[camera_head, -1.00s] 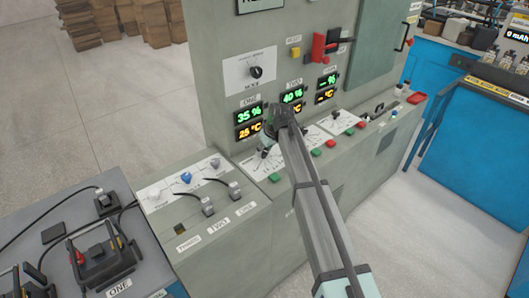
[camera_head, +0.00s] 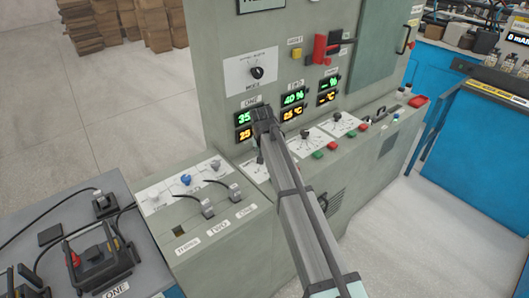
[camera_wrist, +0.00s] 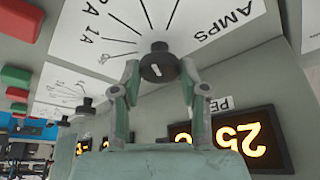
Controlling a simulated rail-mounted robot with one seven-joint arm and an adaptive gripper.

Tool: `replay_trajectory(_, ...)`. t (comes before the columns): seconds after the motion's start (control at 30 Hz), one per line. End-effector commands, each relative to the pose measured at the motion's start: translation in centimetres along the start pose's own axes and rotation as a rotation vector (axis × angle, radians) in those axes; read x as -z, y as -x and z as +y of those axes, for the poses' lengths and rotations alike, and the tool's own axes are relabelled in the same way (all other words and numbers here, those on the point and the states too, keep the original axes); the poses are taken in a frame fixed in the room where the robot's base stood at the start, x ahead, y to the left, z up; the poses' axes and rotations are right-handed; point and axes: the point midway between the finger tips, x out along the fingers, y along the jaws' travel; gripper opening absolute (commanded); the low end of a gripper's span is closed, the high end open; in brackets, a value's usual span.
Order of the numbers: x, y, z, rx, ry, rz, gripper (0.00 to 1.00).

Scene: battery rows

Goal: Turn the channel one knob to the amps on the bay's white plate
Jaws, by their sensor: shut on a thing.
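The channel one knob (camera_wrist: 157,52) is black and round, with a pale mark on its front. It stands on a white plate (camera_wrist: 200,75) printed AMPS, with radiating lines and values such as 1A. My gripper (camera_wrist: 160,74) has a finger on each side of the knob and is shut on it. In the head view, my gripper (camera_head: 262,135) is over the panel below the ONE display (camera_head: 244,126) and hides the knob. Which line the knob points to is unclear.
The channel two (camera_head: 307,132) and three (camera_head: 337,116) knobs stand to the right on their own plates. Green and red buttons line the ledge front. A MODE knob (camera_head: 257,72) is above. A terminal block with cables (camera_head: 207,207) is at left.

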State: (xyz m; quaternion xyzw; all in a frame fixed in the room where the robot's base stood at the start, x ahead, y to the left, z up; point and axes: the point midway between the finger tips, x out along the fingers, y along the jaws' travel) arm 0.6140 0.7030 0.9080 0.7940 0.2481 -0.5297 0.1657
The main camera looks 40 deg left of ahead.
Motion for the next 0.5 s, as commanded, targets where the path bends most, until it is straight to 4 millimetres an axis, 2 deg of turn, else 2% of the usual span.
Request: replay_trajectory(0.5, -0.12, -0.06, -0.01, -0.017, -0.041, -0.004, 0.09)
